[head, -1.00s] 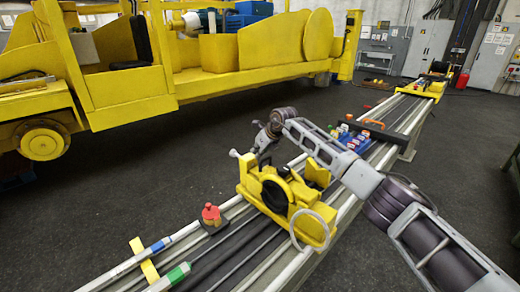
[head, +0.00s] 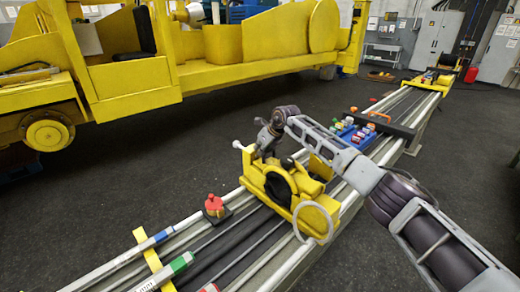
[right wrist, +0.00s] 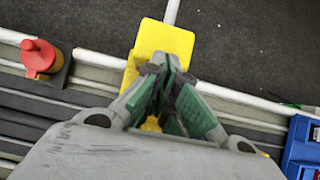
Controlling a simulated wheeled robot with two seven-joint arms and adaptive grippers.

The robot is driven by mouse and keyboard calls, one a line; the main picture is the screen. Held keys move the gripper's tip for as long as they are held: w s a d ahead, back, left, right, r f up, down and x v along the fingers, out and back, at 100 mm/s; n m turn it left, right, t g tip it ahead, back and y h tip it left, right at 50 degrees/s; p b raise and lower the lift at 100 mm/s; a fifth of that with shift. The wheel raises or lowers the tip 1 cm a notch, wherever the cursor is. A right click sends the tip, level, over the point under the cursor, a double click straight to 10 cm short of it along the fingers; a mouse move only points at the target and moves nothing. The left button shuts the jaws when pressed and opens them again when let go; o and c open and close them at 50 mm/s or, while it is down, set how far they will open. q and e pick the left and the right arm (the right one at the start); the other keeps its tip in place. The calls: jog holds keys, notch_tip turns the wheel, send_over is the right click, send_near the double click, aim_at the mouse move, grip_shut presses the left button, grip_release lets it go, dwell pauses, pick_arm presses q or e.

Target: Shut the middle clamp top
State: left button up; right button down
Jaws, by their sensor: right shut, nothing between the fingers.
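The yellow middle clamp (head: 312,192) sits across the rails, with a round black-lined opening facing me and a silver ring at its near right side. A silver-tipped rod sticks out at its far left. My right gripper (head: 264,146) is at the clamp's far left edge, partly hidden behind the yellow body. In the right wrist view, my shut, empty fingers (right wrist: 168,78) point at a yellow clamp part (right wrist: 165,40) and overlap it. I cannot tell whether they touch it, or how far the top is open. My left gripper is not in view.
A red knob (head: 214,204) stands on the rails left of the clamp. A blue tray (head: 356,136) of small coloured parts and an orange handle (head: 378,116) lie beyond my right arm. A large yellow machine (head: 240,52) stands behind. The dark floor between is clear.

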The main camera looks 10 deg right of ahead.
jog(key=shift+r, duration=0.1)
jog(key=v, duration=1.1)
jog(key=shift+s+r, duration=0.25)
jog(key=shift+r, duration=0.1)
jog(key=shift+d, duration=0.15)
dwell(0.4)
